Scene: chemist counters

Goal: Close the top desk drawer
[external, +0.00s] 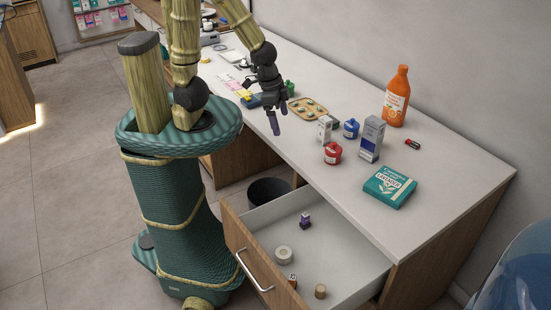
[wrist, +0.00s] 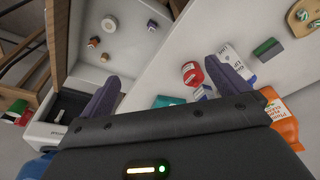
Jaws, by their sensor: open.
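The top desk drawer (external: 346,258) is pulled out from the wooden desk, with a wooden front and a metal bar handle (external: 254,272). Inside it lie a small purple item (external: 305,221), a white tape roll (external: 283,254) and small brown pieces (external: 320,291). My gripper (external: 275,118) is open and empty above the desktop, behind and to the upper left of the drawer, touching nothing. In the wrist view the open drawer (wrist: 122,52) shows at the upper left, and the purple fingers of my gripper (wrist: 165,90) are spread apart.
The white desktop (external: 335,185) carries an orange bottle (external: 396,97), a teal box (external: 389,187), a grey-blue box (external: 371,139), a red jar (external: 332,153), a blue jar (external: 351,128) and a pill tray (external: 308,107). A dark bin (external: 268,191) stands under the desk, left of the drawer.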

